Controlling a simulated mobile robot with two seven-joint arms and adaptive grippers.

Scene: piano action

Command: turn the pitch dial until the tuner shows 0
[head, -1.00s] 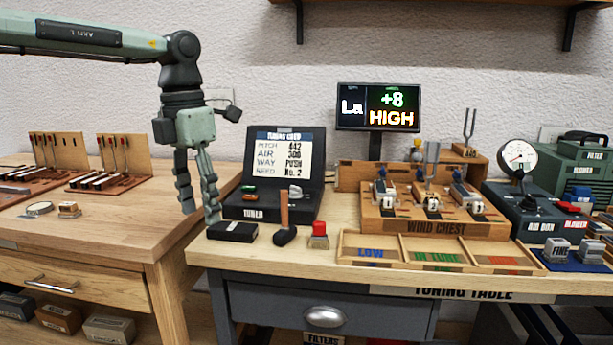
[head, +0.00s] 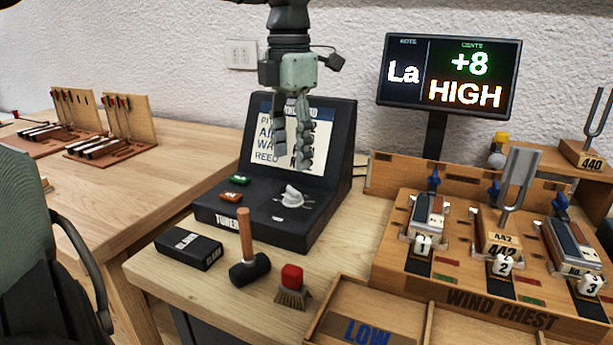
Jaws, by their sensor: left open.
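The tuner's display (head: 449,77) stands at the upper right in the head view and reads La, +8, HIGH. The black tuner box (head: 262,222) sits on the table's left part, with a raised lid holding a printed card (head: 318,148). A white knob (head: 291,195), which looks like the pitch dial, is on its sloped front, beside a green and an orange button. My left gripper (head: 292,160) points down in front of the card, above the dial and apart from it. Its fingers are open and empty. My right gripper is not in view.
A black box (head: 188,248), a mallet (head: 247,255) and a red-topped brush (head: 292,287) lie before the tuner. The wind chest (head: 480,302) with several numbered reed units and a tuning fork (head: 517,185) fills the right. A side bench (head: 190,150) stands left.

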